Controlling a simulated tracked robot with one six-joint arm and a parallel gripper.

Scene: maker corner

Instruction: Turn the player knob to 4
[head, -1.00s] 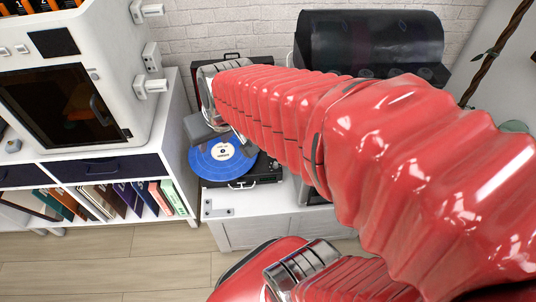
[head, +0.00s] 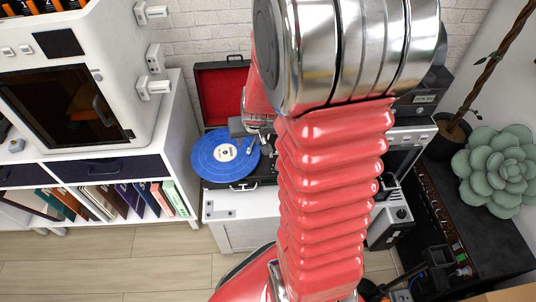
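The record player (head: 243,185) is an open black suitcase with a red-lined lid (head: 222,96), on a white cabinet. A blue record (head: 225,155) with a pale label lies on it. The player's right part is hidden behind my red arm, and I cannot make out its knob or any number marks. My gripper (head: 243,128) shows only as a small grey part over the right side of the record, mostly hidden by the arm. I cannot see its fingertips clearly or tell whether it touches anything.
A white shelf unit (head: 178,125) with books and a dark-windowed machine (head: 65,105) stands left. Right are a grey device (head: 395,222), a black panel with knobs (head: 440,215), a succulent (head: 497,168) and a potted trunk (head: 455,135). Wooden floor (head: 100,262) is clear in front left.

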